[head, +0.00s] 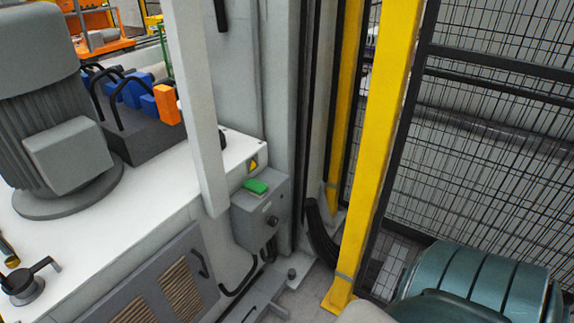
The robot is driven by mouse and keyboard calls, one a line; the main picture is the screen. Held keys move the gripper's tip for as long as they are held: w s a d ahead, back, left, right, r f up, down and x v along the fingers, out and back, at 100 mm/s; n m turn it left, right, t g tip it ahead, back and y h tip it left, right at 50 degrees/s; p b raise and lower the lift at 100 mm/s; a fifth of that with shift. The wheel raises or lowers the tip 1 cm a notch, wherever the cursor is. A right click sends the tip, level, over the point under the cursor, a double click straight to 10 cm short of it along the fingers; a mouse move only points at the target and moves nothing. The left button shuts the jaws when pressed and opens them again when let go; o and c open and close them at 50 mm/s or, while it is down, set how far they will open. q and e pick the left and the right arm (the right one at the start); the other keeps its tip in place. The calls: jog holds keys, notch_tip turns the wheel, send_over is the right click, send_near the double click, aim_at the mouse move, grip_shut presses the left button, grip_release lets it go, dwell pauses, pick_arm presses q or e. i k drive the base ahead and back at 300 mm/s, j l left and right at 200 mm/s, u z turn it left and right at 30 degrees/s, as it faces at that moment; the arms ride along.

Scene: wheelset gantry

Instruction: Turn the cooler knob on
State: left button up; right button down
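A grey control box (260,210) is fixed to the end of the white-topped machine, near the middle of the view. It carries a green button or lamp (256,187) on its sloped top and a small dark round knob (272,221) on its front. I cannot read any label there, and the knob's setting is too small to tell. I cannot confirm from this view that it is the cooler knob. Neither of my grippers is in view.
A large grey motor (45,110) stands on the machine's white top (75,235), with a black lever (30,280) at lower left. A yellow post (378,140) and mesh fence (490,150) stand at right. A teal ribbed cylinder (480,280) fills the lower right.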

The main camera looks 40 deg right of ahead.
aim_at(274, 220)
jog(key=z, duration=1.2)
